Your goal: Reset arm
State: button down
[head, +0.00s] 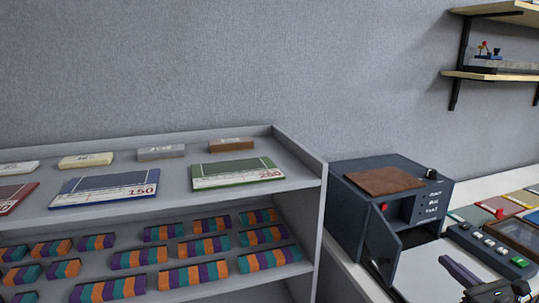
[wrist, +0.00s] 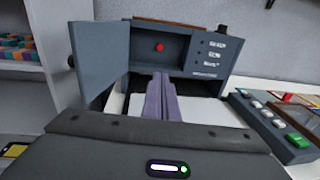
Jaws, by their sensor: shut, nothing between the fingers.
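My gripper (wrist: 160,82) is shut and empty, its two purple-grey fingers together in the middle of the wrist view. In the head view my gripper (head: 446,264) shows at the bottom right, its fingers pointing up and left. It is in front of a dark blue-grey box (head: 347,205) whose door stands open to the left. The box also shows in the wrist view (wrist: 196,50), with a red round button inside. The rest of my arm is mostly outside the head view.
A grey shelf unit (head: 312,165) stands left, with cards on top and striped blocks below. A brown slab (head: 384,181) lies on the box. A button panel (head: 492,250) with a green button is to the right. A wall shelf (head: 500,77) hangs at upper right.

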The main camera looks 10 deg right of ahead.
jog(key=s+a+f+n+g+y, duration=0.2)
jog(key=a+f+n+g, duration=0.15)
jog(key=a+n, duration=0.35)
jog(key=s+a+f+n+g+y, duration=0.25)
jog(key=a+n+g, duration=0.2)
jog(key=a, duration=0.45)
jog(key=s+a+f+n+g+y, duration=0.1)
jog(key=s+a+f+n+g, duration=0.2)
jog(key=a+n, duration=0.4)
jog(key=s+a+r+n+h, duration=0.2)
jog(key=a+r+n, duration=0.4)
jog(key=a+n, duration=0.3)
jog(key=s+a+r+n+h, duration=0.3)
jog(key=a+r+n, duration=0.3)
jog(key=a, duration=0.5)
jog(key=n, duration=0.2)
jog(key=shift+s+r+n+g, duration=0.15)
jog(key=shift+r+n+g, duration=0.15)
jog(key=shift+n+g, duration=0.1)
jog(key=c, duration=2.4)
grip_release()
jog(key=shift+c, duration=0.2)
